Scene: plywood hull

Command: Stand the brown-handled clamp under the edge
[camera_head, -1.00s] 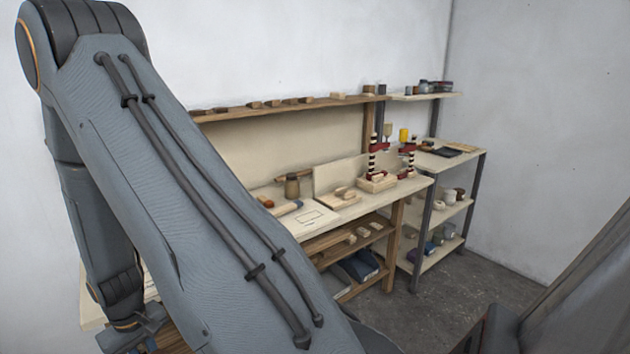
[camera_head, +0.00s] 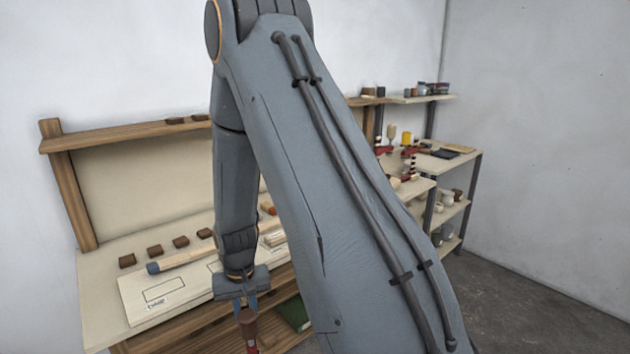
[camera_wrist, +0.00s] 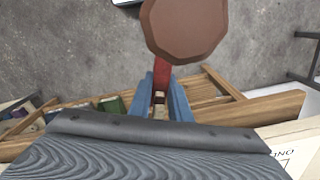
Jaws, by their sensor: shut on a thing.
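My gripper (camera_head: 243,301) hangs at the front of the workbench (camera_head: 97,285), fingers pointing down. Its blue fingers (camera_wrist: 162,100) are shut on the brown-handled clamp (camera_head: 247,323). In the wrist view the clamp's brown many-sided handle end (camera_wrist: 185,28) is large and close, with a red part (camera_wrist: 161,77) between the fingers. In the head view the clamp's red part shows at the bottom edge, and its lower end is out of frame. I cannot tell whether the clamp touches the bench's front edge.
A long pale stick (camera_head: 190,258) with a blue end lies on the bench near a drawn board (camera_head: 158,298). Several dark blocks (camera_head: 154,250) stand behind it. A green item (camera_head: 295,313) sits on the lower shelf. Red clamps (camera_head: 410,150) stand farther right. My arm hides the middle.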

